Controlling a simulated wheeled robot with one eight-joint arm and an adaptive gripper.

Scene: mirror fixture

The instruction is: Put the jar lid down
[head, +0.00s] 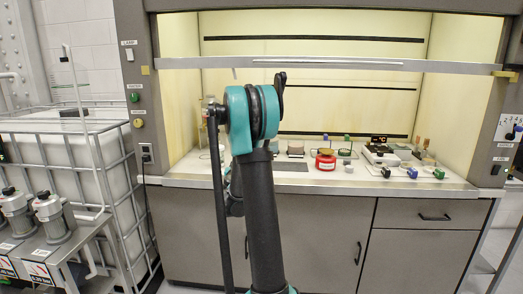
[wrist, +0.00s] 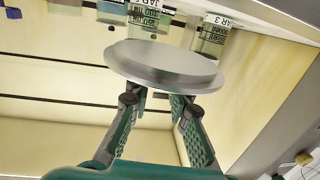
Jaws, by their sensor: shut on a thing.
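The jar lid (wrist: 160,62) is a round, pale grey metal disc with a raised rim in the wrist view. My gripper (wrist: 162,103) is shut on it, with a teal finger at either side below the disc. The lid hides the fingertips' exact contact. Labelled jars stand just beyond the lid, upside down in this view: one marked JAR 3 (wrist: 212,36) and another (wrist: 150,22) partly behind the lid. In the head view my own arm blocks the gripper and lid.
The fume hood worktop (head: 400,180) carries a red round container (head: 325,162), a small device with a display (head: 379,152) and coloured valves (head: 412,173) along its front. The raised sash (head: 330,64) crosses above. A caged white tank (head: 75,150) stands left.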

